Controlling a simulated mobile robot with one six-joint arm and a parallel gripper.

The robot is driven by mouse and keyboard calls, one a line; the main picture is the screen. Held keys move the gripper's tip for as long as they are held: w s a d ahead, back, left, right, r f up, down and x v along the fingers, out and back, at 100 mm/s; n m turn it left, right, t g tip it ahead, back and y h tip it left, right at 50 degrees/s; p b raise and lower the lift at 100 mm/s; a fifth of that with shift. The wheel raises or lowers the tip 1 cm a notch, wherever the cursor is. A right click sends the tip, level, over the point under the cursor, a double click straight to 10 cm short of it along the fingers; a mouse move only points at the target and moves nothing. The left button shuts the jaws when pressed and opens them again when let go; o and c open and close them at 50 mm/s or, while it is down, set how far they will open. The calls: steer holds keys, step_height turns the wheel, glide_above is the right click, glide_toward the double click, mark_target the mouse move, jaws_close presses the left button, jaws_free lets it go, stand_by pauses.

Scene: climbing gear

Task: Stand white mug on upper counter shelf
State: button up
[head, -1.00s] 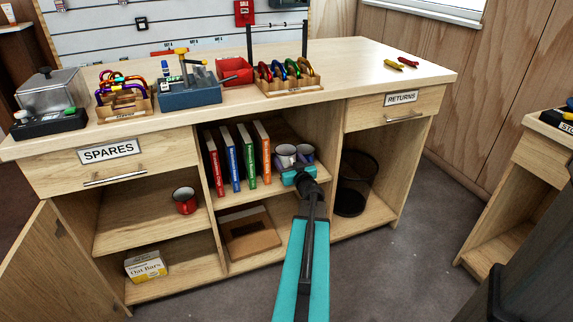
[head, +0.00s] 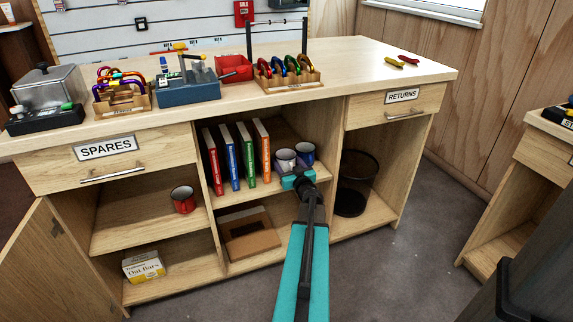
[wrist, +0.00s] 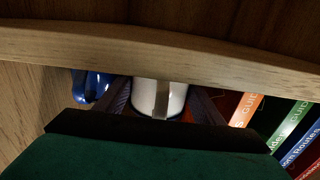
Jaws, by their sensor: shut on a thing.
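The white mug (head: 285,157) is in the upper middle compartment of the counter, between the books and a blue mug (head: 305,152). My gripper (head: 297,172) reaches into this compartment and is shut on the white mug. In the wrist view the white mug (wrist: 172,95) is between my two dark fingers, and the blue mug shows at left. The upper counter shelf (head: 262,189) lies beneath the mugs. Whether the white mug's base touches the shelf is hidden by my gripper.
Several upright books (head: 246,152) stand left of the mug. A red mug (head: 183,199) stands in the left bay. A brown box (head: 250,236) is on the lower shelf. A black bin (head: 355,183) stands in the right bay.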

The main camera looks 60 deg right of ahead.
steer(key=shift+f, duration=0.1)
stand_by(0.3)
steer(key=o, duration=1.1)
steer(key=shift+o, duration=0.2)
steer(key=shift+s+a+r, duration=0.2)
steer(key=shift+s+a, duration=0.2)
steer(key=shift+s, duration=0.1)
steer(key=p+v, duration=0.2)
steer(key=v, duration=0.8)
steer(key=shift+s+a, duration=0.25)
steer(key=shift+s, duration=0.05)
